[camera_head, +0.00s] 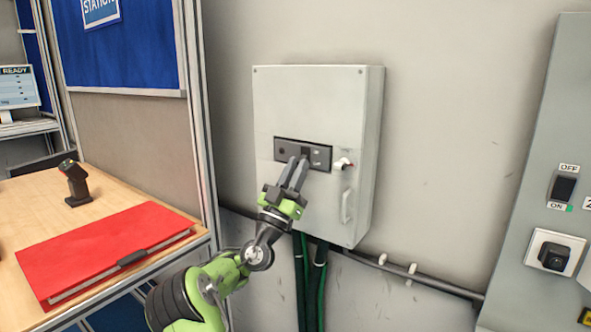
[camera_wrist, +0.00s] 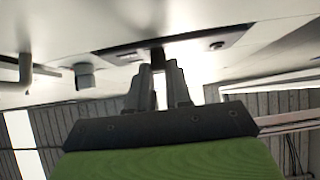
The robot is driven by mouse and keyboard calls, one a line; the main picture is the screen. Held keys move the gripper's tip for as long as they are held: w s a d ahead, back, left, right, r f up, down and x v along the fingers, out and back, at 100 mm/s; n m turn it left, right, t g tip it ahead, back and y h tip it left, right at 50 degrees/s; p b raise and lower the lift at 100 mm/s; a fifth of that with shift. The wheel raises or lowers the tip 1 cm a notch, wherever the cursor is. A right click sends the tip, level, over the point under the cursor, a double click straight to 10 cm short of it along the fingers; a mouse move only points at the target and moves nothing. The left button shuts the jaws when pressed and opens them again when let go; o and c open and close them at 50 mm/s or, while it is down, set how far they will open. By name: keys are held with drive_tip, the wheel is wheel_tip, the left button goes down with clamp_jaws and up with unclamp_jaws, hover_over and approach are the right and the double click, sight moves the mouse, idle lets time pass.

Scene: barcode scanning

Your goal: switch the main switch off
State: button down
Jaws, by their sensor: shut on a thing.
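A pale grey wall box (camera_head: 265,100) carries a dark switch panel (camera_head: 322,156) on its front. My gripper (camera_head: 299,160) reaches up to this panel, with its fingertips at the middle of it. In the wrist view my gripper (camera_wrist: 160,68) is shut on a small black switch lever (camera_wrist: 157,54) that sticks out of the panel. The fingers hide most of the lever, so its on or off position cannot be told. The small marks on the panel are not legible.
A rotary knob (camera_head: 343,163) and a handle (camera_head: 347,207) are close on the right. Green cables (camera_head: 309,290) hang below. A wooden table (camera_head: 120,202) at left bears a red binder (camera_head: 90,252) and a handheld scanner (camera_head: 75,182). A grey cabinet (camera_head: 535,150) with a labelled OFF/ON switch (camera_head: 564,188) stands right.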

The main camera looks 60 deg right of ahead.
drive_tip(key=shift+f, duration=0.15)
idle(0.4)
drive_tip(key=c, duration=1)
unclamp_jaws()
drive_tip(key=shift+c, duration=0.2)
drive_tip(key=v, duration=1.5)
drive_tip(key=shift+f, duration=0.45)
